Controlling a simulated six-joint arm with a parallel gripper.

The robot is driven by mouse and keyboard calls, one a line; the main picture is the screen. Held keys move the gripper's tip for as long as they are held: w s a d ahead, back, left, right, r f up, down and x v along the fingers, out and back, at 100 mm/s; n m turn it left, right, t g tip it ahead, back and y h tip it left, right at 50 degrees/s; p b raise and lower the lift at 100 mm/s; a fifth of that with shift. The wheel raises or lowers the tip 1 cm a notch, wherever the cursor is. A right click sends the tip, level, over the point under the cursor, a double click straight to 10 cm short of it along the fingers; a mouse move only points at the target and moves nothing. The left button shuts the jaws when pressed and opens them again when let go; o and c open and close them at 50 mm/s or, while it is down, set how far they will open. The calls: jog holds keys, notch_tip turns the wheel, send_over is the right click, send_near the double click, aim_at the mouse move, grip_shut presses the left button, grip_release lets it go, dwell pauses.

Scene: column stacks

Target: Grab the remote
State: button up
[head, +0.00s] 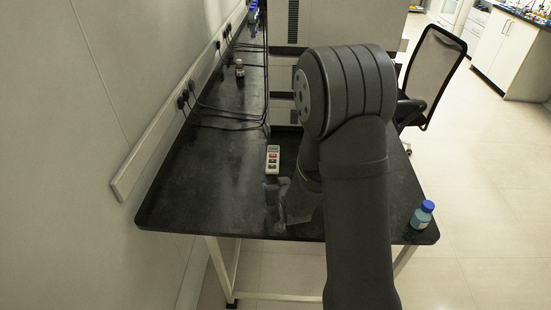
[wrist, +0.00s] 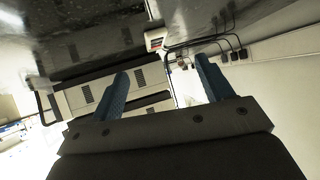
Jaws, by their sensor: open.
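The remote (head: 273,160) is a small whitish handset with dark and red buttons on the black bench top. My gripper (head: 277,186) is just on the near side of the remote in the head view, low over the bench and partly hidden by my arm. In the wrist view my gripper (wrist: 161,67) has its two blue fingers spread wide, with nothing between them. The remote appears beyond the fingertips.
A bottle with blue liquid and a blue cap (head: 422,214) stands at the right front corner of the bench (head: 190,200). A small brown bottle (head: 239,69) stands farther back. Black cables (head: 225,110) run along the wall. The bench left of the remote is clear.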

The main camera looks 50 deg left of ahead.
jog(key=w+a+r+g+h, duration=0.1)
jog(key=w+a, duration=0.1)
jog(key=a, duration=0.3)
jog(key=w+a+g+h, duration=0.1)
jog(key=w+a+h, duration=0.1)
jog(key=w+a, duration=0.15)
jog(key=m+h, duration=0.2)
jog(key=h, duration=0.2)
send_near(273, 156)
jog(key=f, duration=0.1)
jog(key=w, duration=0.1)
jog(key=f, duration=0.1)
jog(key=shift+w+a+f+g, duration=0.2)
jog(key=shift+w+f+g, duration=0.05)
jog(key=shift+f+g, duration=0.05)
jog(key=shift+a+x, duration=0.1)
jog(key=shift+x, duration=1.3)
jog(key=shift+a+x, duration=0.15)
jog(key=shift+x, duration=1.25)
jog(key=shift+s, duration=0.1)
jog(key=shift+r, duration=0.1)
jog(key=c, duration=1.1)
jog(key=shift+c, duration=0.2)
